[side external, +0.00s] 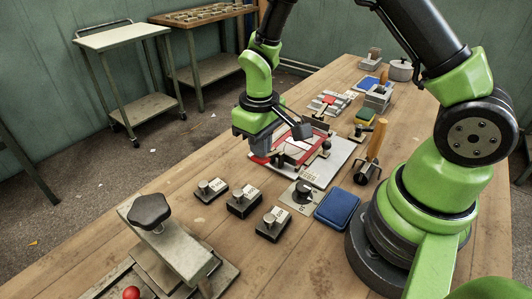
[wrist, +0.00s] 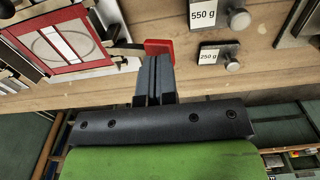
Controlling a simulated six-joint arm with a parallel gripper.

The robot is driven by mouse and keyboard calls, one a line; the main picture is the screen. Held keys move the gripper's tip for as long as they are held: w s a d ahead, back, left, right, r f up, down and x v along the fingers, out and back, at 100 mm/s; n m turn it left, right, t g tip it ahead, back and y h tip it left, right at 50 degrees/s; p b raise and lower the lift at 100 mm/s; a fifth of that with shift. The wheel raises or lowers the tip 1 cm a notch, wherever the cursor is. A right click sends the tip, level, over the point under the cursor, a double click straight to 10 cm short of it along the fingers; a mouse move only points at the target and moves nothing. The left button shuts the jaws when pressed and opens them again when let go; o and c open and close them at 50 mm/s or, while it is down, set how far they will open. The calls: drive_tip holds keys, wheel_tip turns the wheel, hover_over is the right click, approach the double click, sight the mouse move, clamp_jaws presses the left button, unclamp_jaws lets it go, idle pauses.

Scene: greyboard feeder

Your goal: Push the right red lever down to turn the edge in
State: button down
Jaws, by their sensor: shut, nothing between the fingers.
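A red lever end (wrist: 158,45) sticks out at the feeder's right side in the wrist view, on a dark arm. My gripper (wrist: 155,60) is shut and empty, with its fingertips right at this red lever, covering its lower part. I cannot tell whether they touch it. The other red lever is not clearly seen.
Weight blocks labelled 550 g (wrist: 206,14) and 250 g (wrist: 212,54) lie right of the lever in the wrist view. In the side view a blue pad (side external: 337,207), a wooden-handled roller (side external: 373,150) and a metal press (side external: 165,245) stand on the bench.

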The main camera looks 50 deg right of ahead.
drive_tip(key=shift+r, duration=2.85)
drive_tip(key=shift+r, duration=0.1)
drive_tip(key=s+a+r+m+t+y, duration=0.2)
drive_tip(key=s+r+m+t, duration=0.2)
drive_tip(key=s+r, duration=1.1)
drive_tip(key=r+t, duration=0.2)
drive_tip(key=t, duration=0.1)
